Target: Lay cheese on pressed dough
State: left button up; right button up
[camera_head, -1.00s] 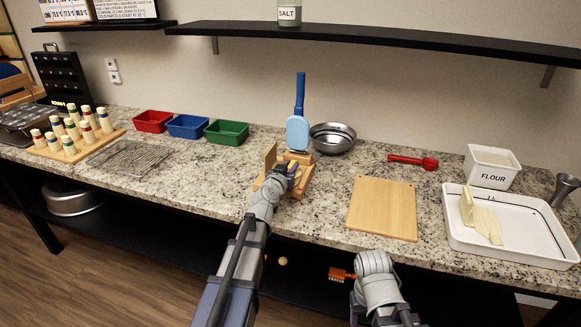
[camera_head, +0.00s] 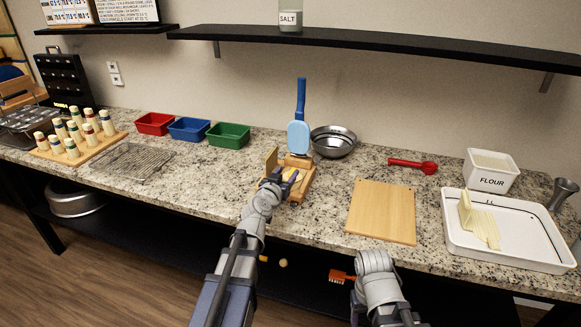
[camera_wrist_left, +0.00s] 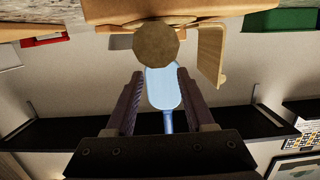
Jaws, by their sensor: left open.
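My left gripper (camera_head: 286,182) is open at the front of a wooden press (camera_head: 304,186) with a raised blue lever and light-blue paddle (camera_head: 298,138). In the left wrist view, a round brown disc (camera_wrist_left: 156,45) shows just beyond the open fingers (camera_wrist_left: 152,90), in front of the paddle; I cannot tell whether it is dough or part of the press. A small yellowish patch shows by the fingers in the head view, partly hidden. Pale yellow strips and an upright slab (camera_head: 480,222), perhaps cheese, are in the white tray (camera_head: 510,257) at right. My right gripper is not visible.
A bare wooden board (camera_head: 381,211) lies between press and tray. A steel bowl (camera_head: 334,141) stands behind the press. A red scoop (camera_head: 412,165) and flour bin (camera_head: 491,171) are at back right. Red, blue and green (camera_head: 228,134) bins and a wire rack (camera_head: 130,160) are left.

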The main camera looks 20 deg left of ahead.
pick_arm(q)
jog(key=s, duration=0.6)
jog(key=shift+s+a+r+p, duration=0.15)
jog(key=shift+s+r+p, duration=0.2)
jog(key=shift+r, duration=0.1)
jog(key=shift+w, duration=0.1)
